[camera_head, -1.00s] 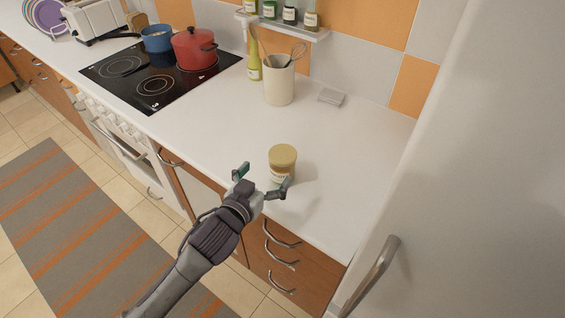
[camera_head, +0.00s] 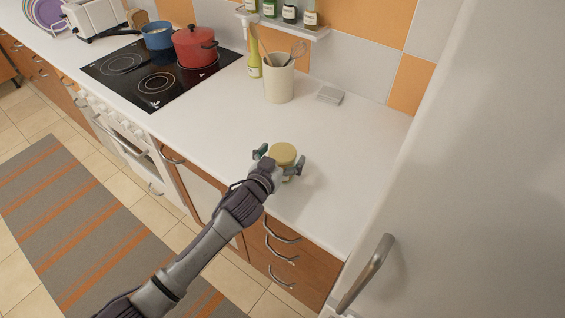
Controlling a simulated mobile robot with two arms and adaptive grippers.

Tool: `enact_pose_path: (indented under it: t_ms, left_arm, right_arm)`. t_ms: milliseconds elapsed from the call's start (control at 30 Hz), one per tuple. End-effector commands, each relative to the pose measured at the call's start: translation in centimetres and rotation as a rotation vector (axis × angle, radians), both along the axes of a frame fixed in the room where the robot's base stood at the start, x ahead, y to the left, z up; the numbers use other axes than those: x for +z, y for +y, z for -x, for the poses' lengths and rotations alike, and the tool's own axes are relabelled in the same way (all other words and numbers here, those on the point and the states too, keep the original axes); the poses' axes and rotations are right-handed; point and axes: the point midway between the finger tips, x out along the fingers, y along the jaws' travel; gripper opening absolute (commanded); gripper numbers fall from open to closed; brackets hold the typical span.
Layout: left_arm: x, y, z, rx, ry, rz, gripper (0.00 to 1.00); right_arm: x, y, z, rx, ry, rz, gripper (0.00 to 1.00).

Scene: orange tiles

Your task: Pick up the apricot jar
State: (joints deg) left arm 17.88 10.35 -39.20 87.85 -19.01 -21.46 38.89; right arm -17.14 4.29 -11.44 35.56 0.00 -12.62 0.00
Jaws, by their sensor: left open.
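The apricot jar (camera_head: 284,153) has a yellowish lid and stands upright on the white counter (camera_head: 345,190). My left gripper (camera_head: 281,158) reaches in from the left and is open, with one finger on each side of the jar. The gripper and wrist hide most of the jar's body, so I cannot tell whether the fingers touch it. My right gripper is not in view.
A cream utensil crock (camera_head: 279,85) and a small grey block (camera_head: 330,95) stand farther back on the counter. A red pot (camera_head: 195,47) and a blue pot (camera_head: 157,37) are at the hob (camera_head: 160,75). The fridge (camera_head: 470,190) borders the right. Counter around the jar is clear.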

Motion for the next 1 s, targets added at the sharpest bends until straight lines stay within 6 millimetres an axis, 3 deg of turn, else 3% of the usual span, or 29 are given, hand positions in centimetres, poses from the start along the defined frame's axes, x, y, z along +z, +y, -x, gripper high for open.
enact_pose_path:
  t_ms: [67, 467, 767, 1000]
  left_arm:
    - [0.0, 0.0, 0.0, 0.000, 0.000, 0.000, 0.90]
    - [0.0, 0.1, 0.0, 0.001, 0.001, -0.001, 0.23]
    - [0.3, 0.0, 0.0, 0.000, -0.003, 0.001, 0.21]
    - [2.6, 0.0, 0.0, -0.001, -0.008, 0.003, 0.21]
  right_arm:
    - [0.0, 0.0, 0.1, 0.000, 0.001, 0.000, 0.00]
    - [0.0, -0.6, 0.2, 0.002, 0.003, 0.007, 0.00]
    - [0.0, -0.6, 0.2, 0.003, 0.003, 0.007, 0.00]
    - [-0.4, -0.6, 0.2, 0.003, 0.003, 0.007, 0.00]
